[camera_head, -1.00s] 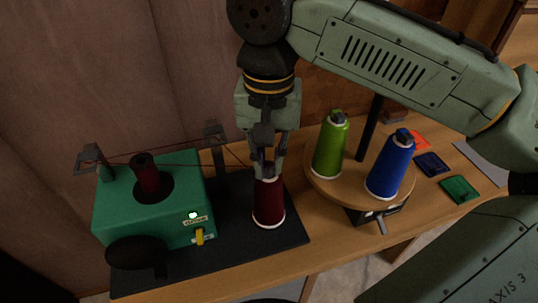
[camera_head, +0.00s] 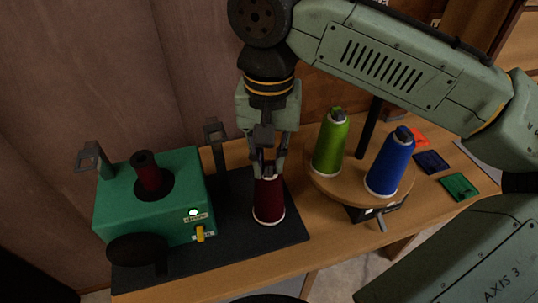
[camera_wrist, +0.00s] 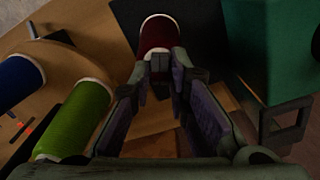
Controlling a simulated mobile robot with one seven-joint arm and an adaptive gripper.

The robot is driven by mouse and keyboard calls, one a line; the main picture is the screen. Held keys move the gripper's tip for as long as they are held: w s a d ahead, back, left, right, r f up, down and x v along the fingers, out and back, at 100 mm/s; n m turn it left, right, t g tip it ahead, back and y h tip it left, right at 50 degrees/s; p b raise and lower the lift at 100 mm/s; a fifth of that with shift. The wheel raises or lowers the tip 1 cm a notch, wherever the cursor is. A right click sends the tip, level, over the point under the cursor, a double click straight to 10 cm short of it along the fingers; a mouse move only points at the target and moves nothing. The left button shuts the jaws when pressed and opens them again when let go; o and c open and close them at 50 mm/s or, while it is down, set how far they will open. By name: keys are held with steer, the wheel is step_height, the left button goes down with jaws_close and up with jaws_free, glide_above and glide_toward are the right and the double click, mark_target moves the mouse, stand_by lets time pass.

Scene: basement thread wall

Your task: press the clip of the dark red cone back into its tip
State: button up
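The dark red cone (camera_head: 268,204) stands upright on the dark mat, just right of the green machine. My gripper (camera_head: 268,163) points down at the cone's top, one finger on either side of its tip. In the wrist view the fingertips (camera_wrist: 162,68) come close together at the near end of the dark red cone (camera_wrist: 157,37). Small grey parts show between them, but I cannot tell clip from fingertip. Whether the fingers touch the tip is not clear. The clip's seating is hidden by the fingers.
A green cone (camera_head: 331,146) and a blue cone (camera_head: 390,166) stand on a round wooden turntable (camera_head: 350,192) to the right. Coloured cards (camera_head: 460,187) lie at far right.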

steer(key=o, duration=0.4)
step_height(320, 180, up, 12)
stand_by(0.6)
